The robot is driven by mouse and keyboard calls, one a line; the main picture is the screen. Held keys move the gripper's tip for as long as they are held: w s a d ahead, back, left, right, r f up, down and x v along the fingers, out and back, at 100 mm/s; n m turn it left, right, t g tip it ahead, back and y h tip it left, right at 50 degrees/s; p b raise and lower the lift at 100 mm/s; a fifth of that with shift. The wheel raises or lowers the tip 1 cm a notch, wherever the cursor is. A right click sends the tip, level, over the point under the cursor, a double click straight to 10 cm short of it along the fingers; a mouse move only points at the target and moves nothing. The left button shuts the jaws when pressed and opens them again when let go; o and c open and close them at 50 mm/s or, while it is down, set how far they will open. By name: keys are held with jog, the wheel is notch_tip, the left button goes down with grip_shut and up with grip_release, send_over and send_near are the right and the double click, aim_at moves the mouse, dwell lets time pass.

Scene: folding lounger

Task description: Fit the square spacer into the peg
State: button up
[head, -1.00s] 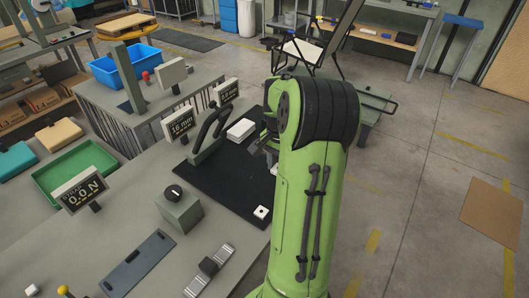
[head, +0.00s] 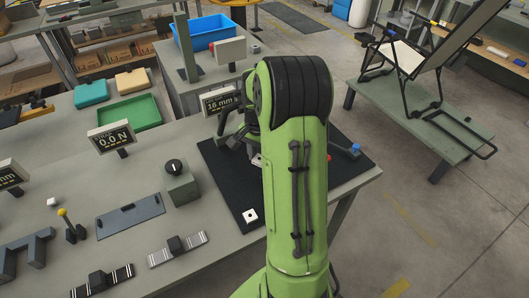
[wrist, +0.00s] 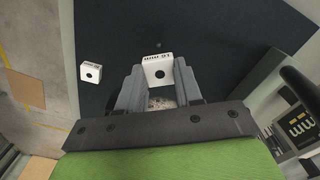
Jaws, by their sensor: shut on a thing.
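Small printing shows on the spacer's far side face. A second white square piece with a hole (wrist: 91,72) lies on the mat left of the gripper in the wrist view. A white holed piece also lies on the mat in the head view (head: 250,216). I cannot make out the peg for certain.
The black mat (head: 222,182) lies on the grey bench (head: 185,225). A knob box (head: 182,182), a force display (head: 111,138) and a 16 mm display (head: 218,100) stand to the left. A blue-knobbed part (head: 354,149) is at the mat's right. The folding lounger (head: 425,75) stands beyond.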

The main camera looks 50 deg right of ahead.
jog(key=shift+s+d+f, duration=0.1)
jog(key=shift+d+f, duration=0.05)
jog(key=shift+f, duration=0.15)
notch_tip(320, 180, down, 5)
jog(key=b, duration=0.4)
jog(key=shift+f, duration=0.2)
jog(key=shift+f, duration=0.25)
jog(key=shift+f, duration=0.3)
jog(key=shift+f, duration=0.5)
dwell(1.4)
dwell(0.4)
jog(key=o, duration=1.1)
